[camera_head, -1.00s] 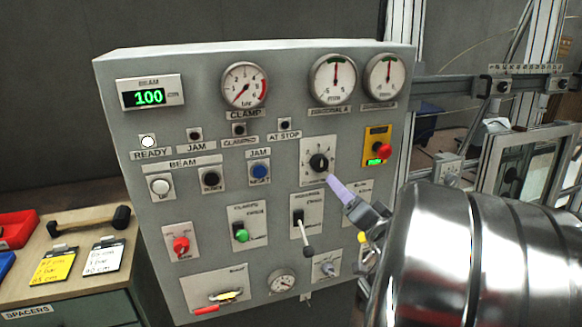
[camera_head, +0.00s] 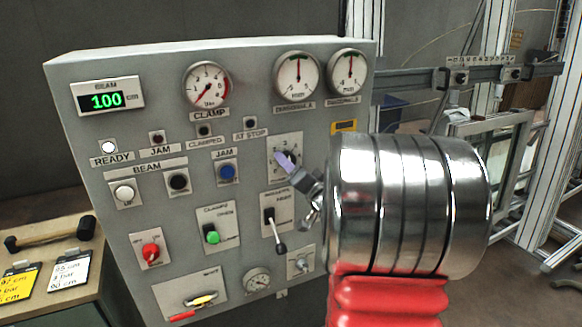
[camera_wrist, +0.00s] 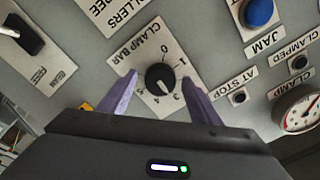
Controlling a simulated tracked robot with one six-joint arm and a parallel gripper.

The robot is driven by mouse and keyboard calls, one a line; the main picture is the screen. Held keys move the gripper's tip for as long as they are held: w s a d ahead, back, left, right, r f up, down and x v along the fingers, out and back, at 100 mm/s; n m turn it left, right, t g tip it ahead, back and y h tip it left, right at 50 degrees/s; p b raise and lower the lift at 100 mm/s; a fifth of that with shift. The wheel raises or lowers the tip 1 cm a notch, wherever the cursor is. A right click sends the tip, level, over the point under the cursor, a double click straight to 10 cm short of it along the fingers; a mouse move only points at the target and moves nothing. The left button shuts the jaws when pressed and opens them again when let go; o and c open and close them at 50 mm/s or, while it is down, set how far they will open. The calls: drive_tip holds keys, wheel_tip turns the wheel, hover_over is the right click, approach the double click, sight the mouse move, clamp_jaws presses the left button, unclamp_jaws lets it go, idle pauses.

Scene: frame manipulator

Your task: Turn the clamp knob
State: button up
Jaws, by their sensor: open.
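The clamp knob (camera_wrist: 159,77) is a round black knob with a white pointer on a plate marked CLAMP BAR with a numbered scale. In the wrist view it sits between the two purple fingertips of my gripper (camera_wrist: 158,92), which are open on either side of it and do not visibly touch it. The pointer is near 3 to 4 on the scale. In the head view my gripper (camera_head: 288,163) is in front of the knob's plate (camera_head: 286,144) and hides most of the knob. Whether the fingers reach the panel I cannot tell.
The grey control panel (camera_head: 110,215) carries gauges, lamps, buttons and levers. The black-handled lever (camera_head: 275,232) is just below the knob, and the blue JAM button (camera_head: 227,172) is to its left. A side cabinet (camera_head: 65,302) with a hammer and cards stands at left.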

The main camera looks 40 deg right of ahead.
drive_tip(key=shift+c, duration=0.6)
drive_tip(key=c, duration=1)
drive_tip(key=shift+o, duration=0.2)
drive_tip(key=shift+n, duration=0.4)
drive_tip(key=shift+f+n, duration=0.1)
drive_tip(key=shift+n, duration=12.9)
drive_tip(key=shift+o, duration=0.2)
drive_tip(key=shift+c, duration=0.2)
